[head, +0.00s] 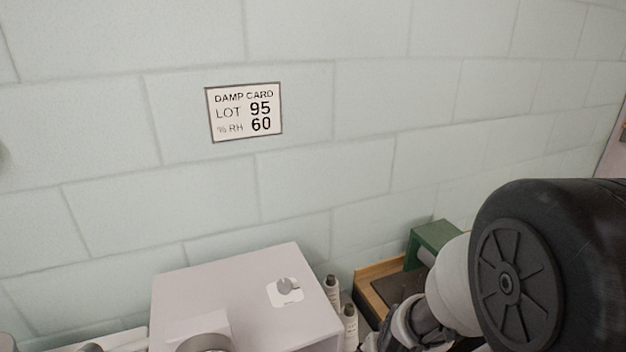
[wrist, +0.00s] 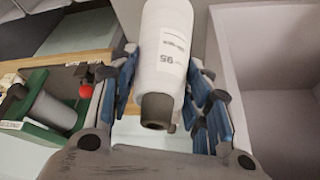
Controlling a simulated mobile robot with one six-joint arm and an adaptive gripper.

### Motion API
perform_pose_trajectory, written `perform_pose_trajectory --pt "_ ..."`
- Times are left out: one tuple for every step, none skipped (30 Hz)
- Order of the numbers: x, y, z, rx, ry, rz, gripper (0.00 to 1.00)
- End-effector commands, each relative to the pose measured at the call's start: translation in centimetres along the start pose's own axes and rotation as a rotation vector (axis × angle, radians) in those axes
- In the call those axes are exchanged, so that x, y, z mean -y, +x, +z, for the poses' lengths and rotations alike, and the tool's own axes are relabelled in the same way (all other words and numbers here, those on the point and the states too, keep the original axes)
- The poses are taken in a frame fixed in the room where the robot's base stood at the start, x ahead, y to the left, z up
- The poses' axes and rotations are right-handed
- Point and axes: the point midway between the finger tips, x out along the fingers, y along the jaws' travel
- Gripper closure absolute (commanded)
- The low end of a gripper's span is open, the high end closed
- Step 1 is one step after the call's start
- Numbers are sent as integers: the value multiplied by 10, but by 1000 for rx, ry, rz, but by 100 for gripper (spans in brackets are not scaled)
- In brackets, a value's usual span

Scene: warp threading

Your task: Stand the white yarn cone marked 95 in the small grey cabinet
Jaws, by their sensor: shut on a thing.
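The white yarn cone (wrist: 166,50) is marked 95, with its label facing the wrist camera. My gripper (wrist: 165,92) is shut on it, blue-padded fingers on both sides; the cone's dark hollow end points toward the camera. A light grey box, apparently the small cabinet (head: 235,275), stands at the bottom of the head view with a dial on top. In the wrist view a grey open compartment, apparently the cabinet (wrist: 222,40), lies right of the cone. The cone is beside it, apart or touching I cannot tell. In the head view my arm hides much of the right side.
A wall card (head: 244,112) reads LOT 95, RH 60. A wooden-edged tray (head: 375,272) is behind.

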Motion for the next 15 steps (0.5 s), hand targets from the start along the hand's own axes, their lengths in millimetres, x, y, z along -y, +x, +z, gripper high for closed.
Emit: perform_pose_trajectory --pt "0 -15 -7 -2 0 0 100" --pt "0 -20 -10 -2 0 0 100" --pt "0 -28 -13 -2 0 0 100" --pt "0 -32 -15 -2 -1 0 100" --pt "0 -37 -17 -2 -1 0 100" --pt "0 -44 -20 -2 -1 0 100" --pt "0 -49 -22 -2 -1 0 100" --pt "0 -36 -16 -2 0 0 100" --pt "0 -21 -10 -1 -1 0 100" --pt "0 -14 -7 -1 0 0 100" --pt "0 -8 -3 0 0 0 100" --pt "0 0 0 0 0 0 100" --pt "0 5 2 0 0 0 100" --pt "0 9 4 0 0 0 100" --pt "0 15 6 -1 0 0 100"
